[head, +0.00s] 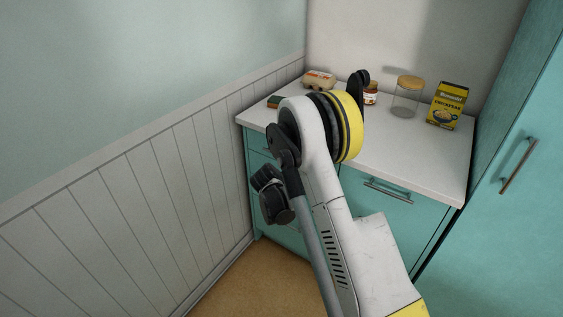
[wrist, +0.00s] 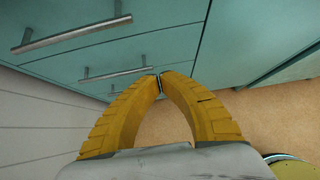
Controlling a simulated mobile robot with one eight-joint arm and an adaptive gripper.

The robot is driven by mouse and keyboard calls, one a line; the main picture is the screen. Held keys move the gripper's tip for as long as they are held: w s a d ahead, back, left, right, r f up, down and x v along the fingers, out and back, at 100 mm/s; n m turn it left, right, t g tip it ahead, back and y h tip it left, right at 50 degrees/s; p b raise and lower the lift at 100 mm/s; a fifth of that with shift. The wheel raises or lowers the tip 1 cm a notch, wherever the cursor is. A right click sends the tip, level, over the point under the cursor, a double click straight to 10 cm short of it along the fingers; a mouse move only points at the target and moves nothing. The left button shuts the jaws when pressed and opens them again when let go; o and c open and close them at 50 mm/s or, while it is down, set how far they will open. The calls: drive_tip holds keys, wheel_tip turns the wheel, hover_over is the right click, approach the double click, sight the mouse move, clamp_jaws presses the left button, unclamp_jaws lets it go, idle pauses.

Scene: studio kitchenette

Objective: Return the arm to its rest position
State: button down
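My arm (head: 335,215) rises from the bottom of the head view and bends at a yellow-and-black joint in front of the counter. A black part of it hangs at the left, before the teal drawers. My gripper's fingertips cannot be made out in the head view. In the wrist view, my gripper (wrist: 160,83) has two yellow ribbed fingers whose tips meet, with nothing visible held between them. The fingers point toward the teal drawer fronts, above the tan floor.
The white counter (head: 405,154) holds an egg carton (head: 319,80), a jar with a red-and-white label (head: 370,93), a glass jar (head: 406,99) and a yellow box (head: 447,106). Panelled wall (head: 130,205) stands left, a teal cabinet (head: 515,180) right. Drawer handles (wrist: 72,35) project near my gripper.

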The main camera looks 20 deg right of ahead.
drive_tip(key=s+a+r+m+y, duration=0.1)
drive_tip(key=s+a+r+m, duration=0.1)
drive_tip(key=s+r+m, duration=0.35)
drive_tip(key=s+a+r+m+t+y, duration=0.1)
drive_tip(key=s+a+r+m, duration=0.1)
drive_tip(key=r, duration=0.7)
drive_tip(key=s+a+r+m+y, duration=0.2)
drive_tip(key=s+r+m, duration=0.2)
drive_tip(key=r, duration=0.3)
drive_tip(key=s+a+r+m+y, duration=0.1)
drive_tip(key=s+a+m, duration=0.1)
drive_tip(key=s+m, duration=0.2)
drive_tip(key=s+a+r+m+y, duration=0.1)
drive_tip(key=s+a+m, duration=0.2)
drive_tip(key=s, duration=0.7)
drive_tip(key=s+a+r+m+t+y, duration=0.1)
drive_tip(key=s+a+r+m, duration=0.1)
drive_tip(key=s+m, duration=0.4)
drive_tip(key=shift+s+a, duration=0.4)
drive_tip(key=shift+s, duration=0.35)
drive_tip(key=shift+m, duration=0.25)
